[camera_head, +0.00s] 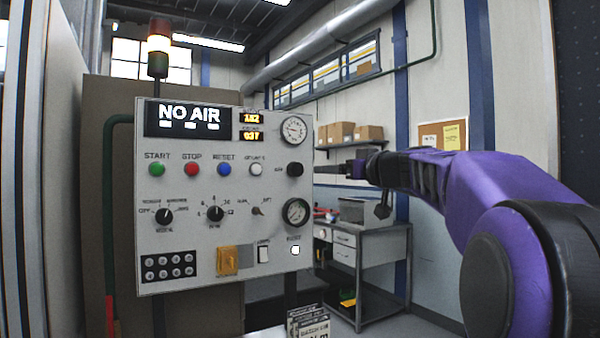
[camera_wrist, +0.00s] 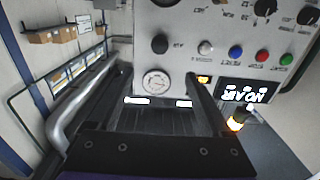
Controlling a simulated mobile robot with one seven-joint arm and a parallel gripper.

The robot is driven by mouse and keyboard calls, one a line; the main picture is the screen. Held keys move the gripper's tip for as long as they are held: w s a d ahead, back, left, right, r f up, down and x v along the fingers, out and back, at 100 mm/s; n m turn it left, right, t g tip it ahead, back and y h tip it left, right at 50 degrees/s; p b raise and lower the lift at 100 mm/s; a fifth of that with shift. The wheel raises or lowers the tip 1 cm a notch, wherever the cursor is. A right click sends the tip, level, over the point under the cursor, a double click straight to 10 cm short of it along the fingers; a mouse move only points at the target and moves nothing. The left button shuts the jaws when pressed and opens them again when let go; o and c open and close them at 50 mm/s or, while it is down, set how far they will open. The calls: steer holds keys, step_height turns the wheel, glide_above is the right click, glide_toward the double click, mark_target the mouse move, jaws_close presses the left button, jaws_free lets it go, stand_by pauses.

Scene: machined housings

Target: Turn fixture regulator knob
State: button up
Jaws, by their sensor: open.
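The control panel (camera_head: 225,200) is a pale upright box. A round black knob (camera_head: 295,169), which looks like the regulator knob, sits at its right edge between two gauges. My gripper (camera_head: 325,175) is just right of this knob, level with it and apart from it. In the wrist view the picture is upside down, and the knob (camera_wrist: 160,44) shows beyond the tips of my open gripper (camera_wrist: 159,72). Nothing is between the fingers. The knob's label is too small to read.
A lit display (camera_head: 188,119) reads "NO AIR". An upper gauge (camera_head: 293,130) and a lower gauge (camera_head: 296,211) flank the knob. A grey workbench (camera_head: 372,240) stands behind at right.

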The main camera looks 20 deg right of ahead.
mark_target(298, 170)
steer(key=w+a+p, duration=0.1)
steer(key=w, duration=0.4)
steer(key=w+a+p, duration=0.1)
steer(key=w+p, duration=0.1)
steer(key=w, duration=0.3)
steer(key=w+a+p, duration=0.1)
steer(key=w, duration=0.3)
steer(key=shift+w+r, duration=0.15)
steer(key=shift+w, duration=0.25)
steer(key=shift+w+a+f+p, duration=0.1)
steer(key=shift+w+f+p, duration=0.1)
steer(key=shift+w+p, duration=0.45)
steer(key=shift+w, duration=0.15)
jaws_close()
